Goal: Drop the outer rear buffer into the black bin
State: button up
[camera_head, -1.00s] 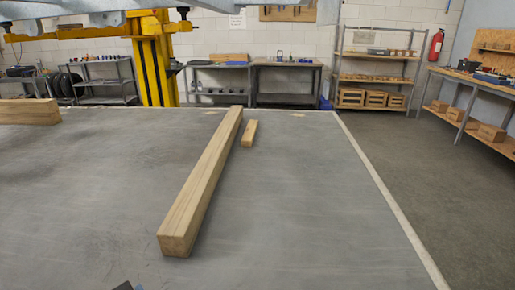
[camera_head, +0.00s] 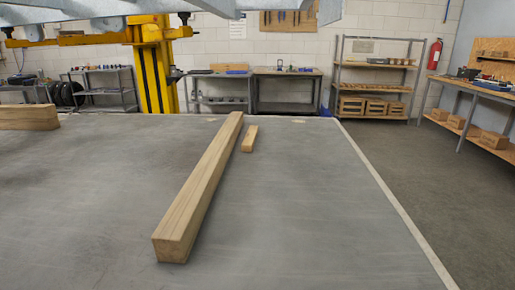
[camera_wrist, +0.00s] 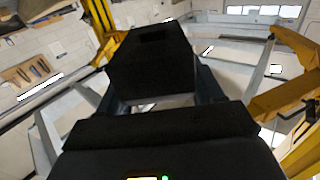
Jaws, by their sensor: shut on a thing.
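In the wrist view, my gripper (camera_wrist: 163,98) is shut on a dark block, the buffer (camera_wrist: 150,62). The buffer is black and boxy, and it sits between the two fingers and extends beyond them. My gripper is not visible in the head view. No black bin is visible in either view.
A long wooden beam (camera_head: 200,185) and a small wooden block (camera_head: 250,139) lie on the grey platform (camera_head: 330,220). Another beam (camera_head: 28,117) is at the left. A yellow lift column (camera_head: 155,68) stands behind. The floor at right (camera_head: 425,180) is clear.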

jog(key=o, duration=1.3)
jog(key=v, duration=0.8)
jog(key=shift+b, duration=0.35)
